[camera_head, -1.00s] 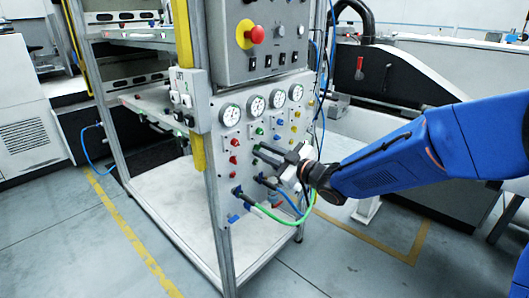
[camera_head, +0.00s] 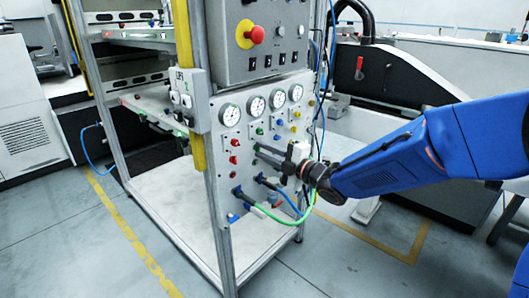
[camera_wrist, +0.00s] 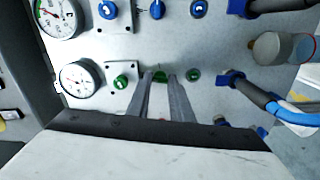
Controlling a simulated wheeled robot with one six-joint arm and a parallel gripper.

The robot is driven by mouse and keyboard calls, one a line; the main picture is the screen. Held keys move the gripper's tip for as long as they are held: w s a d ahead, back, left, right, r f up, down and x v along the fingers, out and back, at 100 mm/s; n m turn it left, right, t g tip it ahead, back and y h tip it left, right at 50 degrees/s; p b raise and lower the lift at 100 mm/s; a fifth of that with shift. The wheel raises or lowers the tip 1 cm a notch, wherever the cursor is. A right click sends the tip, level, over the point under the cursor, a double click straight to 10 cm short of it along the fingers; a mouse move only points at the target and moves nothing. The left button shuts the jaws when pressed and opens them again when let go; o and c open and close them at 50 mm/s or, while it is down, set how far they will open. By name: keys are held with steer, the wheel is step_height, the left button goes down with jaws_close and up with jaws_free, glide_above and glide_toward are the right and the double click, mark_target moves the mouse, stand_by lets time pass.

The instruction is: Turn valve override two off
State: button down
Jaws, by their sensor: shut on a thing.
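A grey control panel (camera_head: 222,190) carries columns of coloured knobs below a row of gauges. In the wrist view, my gripper (camera_wrist: 160,77) is shut on the middle green knob (camera_wrist: 160,74) of a column of green knobs. The fingers cover much of this knob, so I cannot tell its exact angle. Another green knob (camera_wrist: 121,81) on a pale square plate is to its left, and a third green knob (camera_wrist: 193,75) is to its right. In the head view, my gripper (camera_head: 259,148) reaches the panel from the right. No label naming the valve is readable.
Blue knobs (camera_wrist: 157,9) line the neighbouring column. Gauges (camera_wrist: 80,78) are close by. A green hose (camera_head: 268,213) and blue hose fittings (camera_wrist: 231,77) project below the knobs. A red emergency button (camera_head: 256,35) is above. Open floor lies in front.

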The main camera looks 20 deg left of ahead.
steer(key=shift+f+n, duration=0.1)
steer(key=shift+n, duration=0.9)
steer(key=c, duration=1.6)
jaws_free()
steer(key=v, duration=1.7)
steer(key=shift+s+d, duration=0.1)
steer(key=shift+d, duration=0.15)
